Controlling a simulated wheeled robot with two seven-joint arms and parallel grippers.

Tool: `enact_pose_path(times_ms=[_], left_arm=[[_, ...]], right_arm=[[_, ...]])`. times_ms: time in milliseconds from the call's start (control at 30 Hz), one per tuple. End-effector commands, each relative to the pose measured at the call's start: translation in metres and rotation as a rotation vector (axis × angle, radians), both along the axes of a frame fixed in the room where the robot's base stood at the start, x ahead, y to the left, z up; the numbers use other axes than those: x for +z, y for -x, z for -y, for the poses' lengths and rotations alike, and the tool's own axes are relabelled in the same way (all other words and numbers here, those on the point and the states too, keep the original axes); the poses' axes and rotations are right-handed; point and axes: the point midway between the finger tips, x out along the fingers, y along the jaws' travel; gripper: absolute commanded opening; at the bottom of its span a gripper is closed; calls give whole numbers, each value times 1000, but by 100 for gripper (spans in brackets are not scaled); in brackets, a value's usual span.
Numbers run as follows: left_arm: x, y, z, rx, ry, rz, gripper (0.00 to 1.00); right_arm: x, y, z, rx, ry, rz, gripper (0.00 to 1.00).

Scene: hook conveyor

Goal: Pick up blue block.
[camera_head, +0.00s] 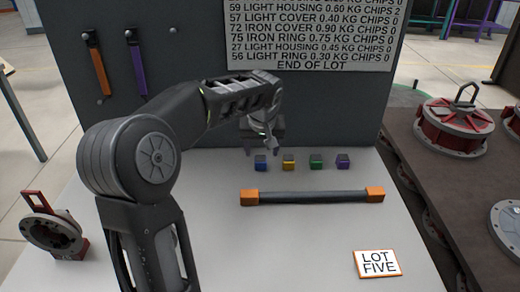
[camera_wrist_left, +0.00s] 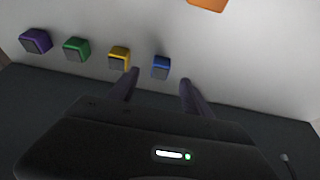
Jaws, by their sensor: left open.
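The blue block (camera_head: 261,162) stands on the grey table at the left end of a row of small blocks in the head view. In the left wrist view the blue block (camera_wrist_left: 160,67) lies just beyond the fingertips, in line with the gap between them. My left gripper (camera_head: 262,152) is open and empty, above and close to the blue block; its fingers (camera_wrist_left: 160,80) also show apart in the left wrist view. The block appears to be outside the fingers. My right gripper is not in view.
Yellow (camera_head: 289,162), green (camera_head: 316,161) and purple (camera_head: 343,161) blocks stand to the right of the blue one. A dark bar with orange ends (camera_head: 312,196) lies in front. A "LOT FIVE" card (camera_head: 379,263) lies at front right. A grey panel (camera_head: 330,105) rises behind.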

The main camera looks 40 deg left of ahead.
Motion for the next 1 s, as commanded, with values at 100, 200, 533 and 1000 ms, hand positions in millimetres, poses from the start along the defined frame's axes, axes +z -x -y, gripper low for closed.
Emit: enact_pose_path(times_ms=[100,200,533,1000], left_arm=[[1,0,0,1,-1,0,58],[1,0,0,1,-1,0,58],[-15,-4,-4,1,1,-2,58],[-27,-8,-8,1,0,-1,58]], right_arm=[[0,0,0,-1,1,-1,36],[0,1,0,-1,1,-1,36],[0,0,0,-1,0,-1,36],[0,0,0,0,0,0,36]])
